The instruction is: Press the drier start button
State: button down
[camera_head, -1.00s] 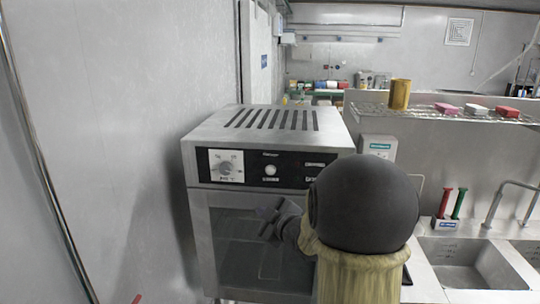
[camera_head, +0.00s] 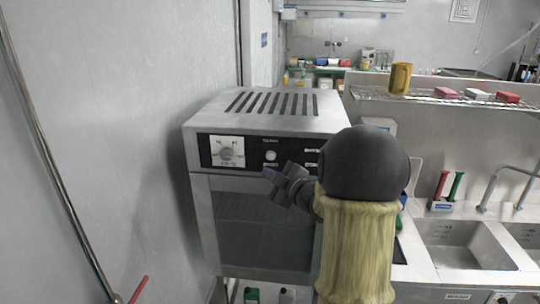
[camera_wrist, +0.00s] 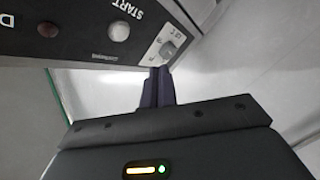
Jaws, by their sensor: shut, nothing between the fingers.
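The drier (camera_head: 255,120) is a grey metal box with a slotted top and a dark glass door. Its black control panel carries a dial (camera_head: 228,151) and a pale round start button (camera_head: 270,155). In the wrist view, which looks turned over, the start button (camera_wrist: 119,31) sits beside the word START, left of the dial (camera_wrist: 168,48). A dark red button (camera_wrist: 48,30) is farther left. My gripper (camera_head: 268,174) is shut and empty, with its tips just below the start button in the head view. In the wrist view its fingers (camera_wrist: 157,88) point near the dial; contact cannot be told.
A wall (camera_head: 110,130) stands close to the left of the drier. To the right are a sink (camera_head: 462,246) and a wire shelf (camera_head: 440,97) with a gold mug (camera_head: 400,78) and several small blocks. My arm hides the panel's right end.

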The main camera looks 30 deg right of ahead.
aim_at(270, 156)
jog(key=shift+w+d+p, duration=0.25)
jog(key=shift+w+d, duration=0.3)
jog(key=shift+w, duration=0.25)
jog(key=shift+w+d+p, duration=0.25)
jog(key=shift+w+d, duration=0.25)
jog(key=shift+w, duration=0.35)
jog(key=shift+w+d+p, duration=0.25)
jog(key=shift+w+d, duration=0.3)
jog(key=shift+w, duration=0.25)
jog(key=shift+w+d, duration=0.1)
jog(key=shift+w+d, duration=0.15)
jog(key=shift+w, duration=0.05)
jog(key=shift+w+d, duration=0.25)
jog(key=shift+w, duration=0.15)
dwell(1.0)
jog(key=shift+s+a+b, duration=0.1)
jog(key=shift+s+b, duration=0.05)
jog(key=shift+b, duration=0.15)
jog(key=shift+s+a+b, duration=0.4)
jog(key=shift+s, duration=0.2)
